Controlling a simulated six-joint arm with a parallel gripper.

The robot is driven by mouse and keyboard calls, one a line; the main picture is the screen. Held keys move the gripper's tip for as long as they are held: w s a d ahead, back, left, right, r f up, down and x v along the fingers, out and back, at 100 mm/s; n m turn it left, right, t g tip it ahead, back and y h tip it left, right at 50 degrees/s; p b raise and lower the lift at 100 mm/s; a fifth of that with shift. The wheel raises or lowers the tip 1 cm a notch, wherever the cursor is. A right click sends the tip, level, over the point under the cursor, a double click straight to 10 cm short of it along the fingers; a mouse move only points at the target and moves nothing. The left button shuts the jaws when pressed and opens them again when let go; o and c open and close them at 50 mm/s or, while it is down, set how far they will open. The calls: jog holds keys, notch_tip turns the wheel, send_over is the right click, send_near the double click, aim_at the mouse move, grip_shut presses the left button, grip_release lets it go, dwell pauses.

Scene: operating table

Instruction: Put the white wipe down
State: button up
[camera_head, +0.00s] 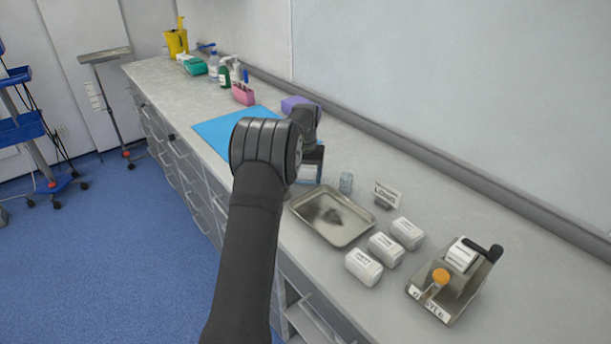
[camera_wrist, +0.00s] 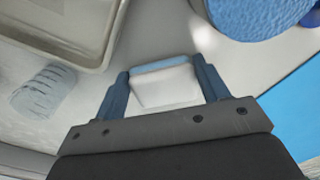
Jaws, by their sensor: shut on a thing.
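My gripper (camera_wrist: 162,70) has its two blue fingers on either side of a white wipe (camera_wrist: 166,88) and is shut on it. The wipe has a pale blue strip along its far edge in the wrist view. In the head view my gripper (camera_head: 311,168) is over the counter, between the blue mat (camera_head: 222,128) and the metal tray (camera_head: 306,218). A pale bit of the wipe (camera_head: 309,175) shows between the fingers there; my arm hides part of this area. I cannot tell whether the wipe touches the counter.
A ribbed clear item (camera_head: 346,183) stands beside the tray, near a small sign (camera_head: 386,194). Several white labelled packs and a dispenser (camera_head: 455,278) are at the right. A blue-purple item (camera_head: 300,104) lies behind my gripper; a rounded blue thing (camera_wrist: 255,15) is close in the wrist view.

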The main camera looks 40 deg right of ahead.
aim_at(306, 175)
jog(key=shift+f, duration=0.1)
jog(key=o, duration=0.9)
notch_tip(306, 175, up, 12)
jog(key=shift+r, duration=0.1)
notch_tip(306, 175, down, 13)
jog(key=shift+r, duration=2.3)
jog(key=shift+f, duration=0.1)
